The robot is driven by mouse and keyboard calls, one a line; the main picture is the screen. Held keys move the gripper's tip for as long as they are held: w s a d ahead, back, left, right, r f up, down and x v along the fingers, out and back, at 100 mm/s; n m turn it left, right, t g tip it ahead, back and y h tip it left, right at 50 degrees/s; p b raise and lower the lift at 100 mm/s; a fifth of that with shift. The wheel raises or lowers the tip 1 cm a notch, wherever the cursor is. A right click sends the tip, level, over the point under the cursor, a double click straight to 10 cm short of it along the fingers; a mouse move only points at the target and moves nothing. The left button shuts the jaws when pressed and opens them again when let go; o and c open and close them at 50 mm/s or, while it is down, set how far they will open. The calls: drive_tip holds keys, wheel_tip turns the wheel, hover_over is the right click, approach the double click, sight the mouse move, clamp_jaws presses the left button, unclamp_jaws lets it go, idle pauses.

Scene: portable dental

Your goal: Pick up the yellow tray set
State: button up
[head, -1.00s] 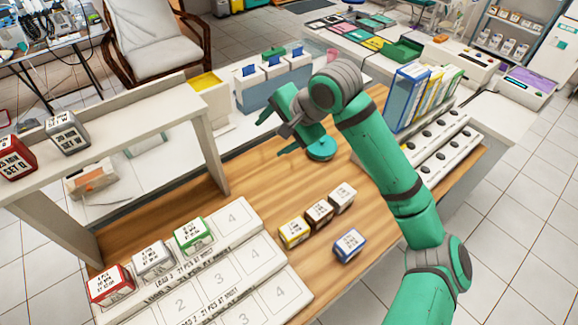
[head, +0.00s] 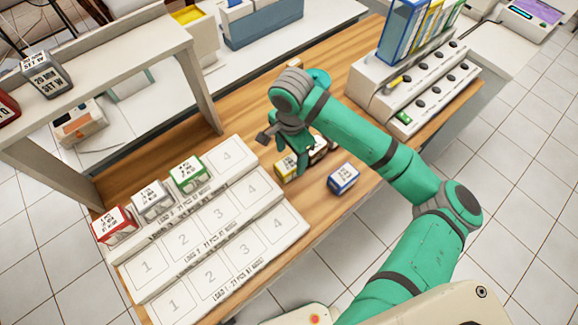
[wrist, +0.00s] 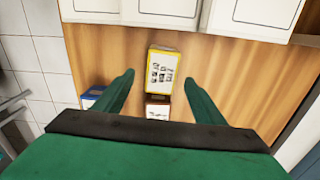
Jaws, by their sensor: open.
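The yellow tray set (head: 286,169) is a small box with a yellow rim and a white printed label, standing on the wooden table. In the wrist view the yellow tray set (wrist: 163,71) lies ahead of the fingertips, about midway between them. My gripper (wrist: 160,80) is open and empty, above the row of boxes. In the head view my gripper (head: 302,165) hangs just over the yellow set and partly covers the boxes behind it. A brown box (wrist: 157,107) sits right behind the yellow one, between the fingers in the picture.
A blue box (head: 343,178) stands to the right of the yellow one, and it also shows in the wrist view (wrist: 92,96). A stepped white rack (head: 240,236) with numbered slots lies left, holding red, grey and green boxes. A white shelf (head: 200,95) stands behind.

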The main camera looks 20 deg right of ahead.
sight(289, 163)
drive_tip(key=shift+a+f, duration=0.2)
drive_tip(key=shift+f, duration=2.15)
drive_tip(key=c, duration=1.3)
drive_tip(key=shift+r, duration=0.1)
